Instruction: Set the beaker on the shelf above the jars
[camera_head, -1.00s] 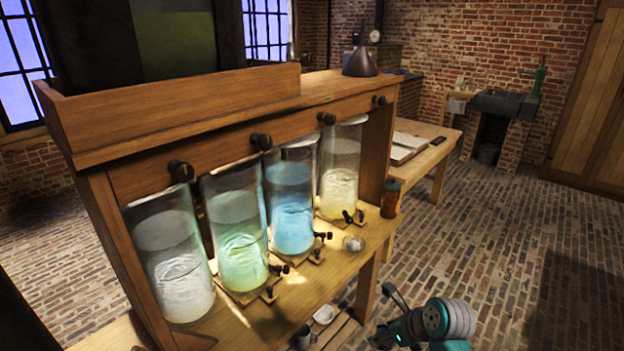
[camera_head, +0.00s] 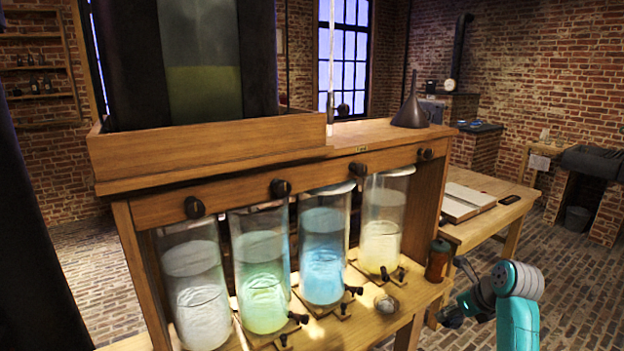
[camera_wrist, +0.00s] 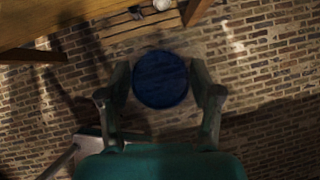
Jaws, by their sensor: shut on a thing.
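My gripper (camera_wrist: 160,90) is shut on a round, dark blue thing (camera_wrist: 161,79), seen from above in the wrist view. It looks like the beaker with blue liquid, but its sides are hidden. In the head view, my gripper (camera_head: 457,292) is low at the right, beside the rack's right end; the beaker cannot be made out there. The wooden shelf (camera_head: 372,137) runs above several glass jars, including a white one (camera_head: 197,290), a green one (camera_head: 262,280), a blue one (camera_head: 322,255) and a yellowish one (camera_head: 382,225).
A dark funnel (camera_head: 410,108) stands at the shelf's right end. A wooden box (camera_head: 215,148) fills its left part. Bare shelf lies between them, near a thin upright rod (camera_head: 330,80). A brown jar (camera_head: 438,260) stands on the lower ledge near my arm. A side table (camera_head: 490,225) is behind.

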